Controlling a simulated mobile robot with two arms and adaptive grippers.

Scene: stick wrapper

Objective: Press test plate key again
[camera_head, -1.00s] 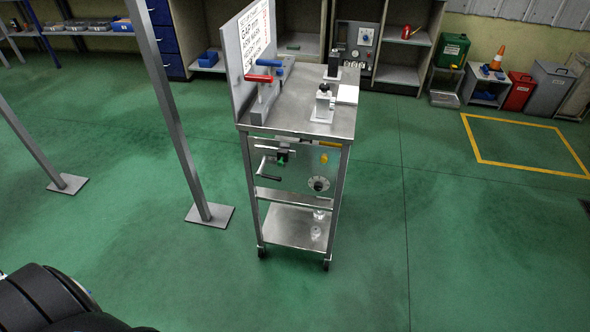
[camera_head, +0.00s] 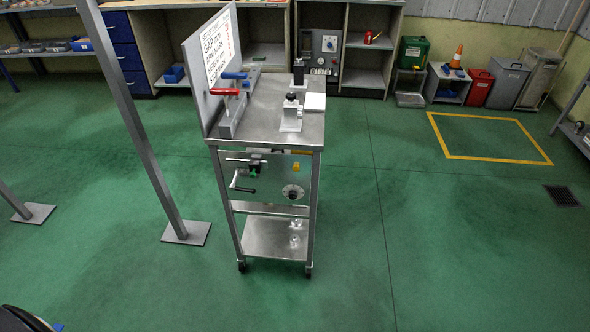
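A wheeled metal cart (camera_head: 272,137) stands left of the middle of the head view. Its front panel (camera_head: 235,192) carries a black-and-green part (camera_head: 254,169), a lever with a black grip (camera_head: 243,189), a yellow part (camera_head: 296,167) and a round dial (camera_head: 292,192). On its top are a red-handled clamp (camera_head: 226,92), a blue handle (camera_head: 235,75) and a grey fixture with a black knob (camera_head: 291,112). I cannot tell which part is the test plate key. Neither gripper is in view.
A grey post (camera_head: 145,130) stands on a floor plate left of the cart. Shelves (camera_head: 366,57) and a control panel (camera_head: 319,52) line the back wall. Green floor (camera_head: 430,240) is open to the right, with a yellow marked square (camera_head: 490,158) and a drain (camera_head: 562,196).

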